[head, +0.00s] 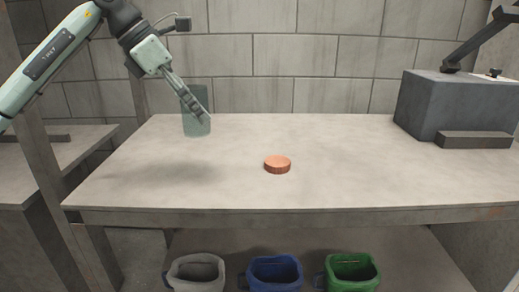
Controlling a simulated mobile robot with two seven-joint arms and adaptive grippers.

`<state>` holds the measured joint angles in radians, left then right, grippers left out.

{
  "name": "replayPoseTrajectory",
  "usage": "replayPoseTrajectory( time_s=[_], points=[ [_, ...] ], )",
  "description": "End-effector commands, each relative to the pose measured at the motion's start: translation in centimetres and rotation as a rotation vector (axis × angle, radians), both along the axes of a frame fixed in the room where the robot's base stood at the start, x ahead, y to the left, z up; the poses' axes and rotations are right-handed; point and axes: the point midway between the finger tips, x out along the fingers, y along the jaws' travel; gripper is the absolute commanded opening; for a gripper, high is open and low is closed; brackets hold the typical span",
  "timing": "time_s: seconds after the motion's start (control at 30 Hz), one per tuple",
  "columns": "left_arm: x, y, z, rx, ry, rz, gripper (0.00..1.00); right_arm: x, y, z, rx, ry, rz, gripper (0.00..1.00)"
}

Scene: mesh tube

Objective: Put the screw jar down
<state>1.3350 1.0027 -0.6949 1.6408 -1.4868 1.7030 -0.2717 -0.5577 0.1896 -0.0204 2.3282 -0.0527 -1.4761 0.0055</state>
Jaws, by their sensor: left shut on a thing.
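The screw jar (190,127) is a clear, greenish, straight-sided vessel at the left rear of the table. It looks upright and open at the top, and I see nothing inside it. My left gripper (198,111) comes down from the upper left and is shut on the jar, its fingers across the jar's right side. I cannot tell whether the jar's base touches the table. A round orange lid (277,164) lies flat near the middle of the table, apart from the jar. My right gripper is out of view.
The grey table top (350,165) is clear around the lid. A dark grey box-like machine (450,105) with a lever stands at the right rear. Below the front edge are grey (195,275), blue (274,275) and green (350,275) bins. A block wall closes the back.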

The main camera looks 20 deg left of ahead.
Motion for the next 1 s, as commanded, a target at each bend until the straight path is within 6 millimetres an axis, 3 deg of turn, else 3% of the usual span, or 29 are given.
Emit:
replayPoseTrajectory(
  time_s=[0.3, 0.5, 0.67, 1.0],
  points=[
    [5.8, -4.0, -4.2, -0.001, 0.004, -0.005, 0.16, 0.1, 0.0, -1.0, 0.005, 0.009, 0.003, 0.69],
    [8.5, -5.7, -6.1, -0.001, 0.003, -0.003, 0.16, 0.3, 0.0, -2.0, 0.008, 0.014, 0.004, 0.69],
    [9.1, -6.0, -6.8, 0.001, 0.002, -0.003, 0.16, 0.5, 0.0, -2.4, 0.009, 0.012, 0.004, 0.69],
    [9.0, -6.0, -10.7, 0.001, 0.002, -0.003, 0.16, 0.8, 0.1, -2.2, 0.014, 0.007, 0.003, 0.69]
  ],
)
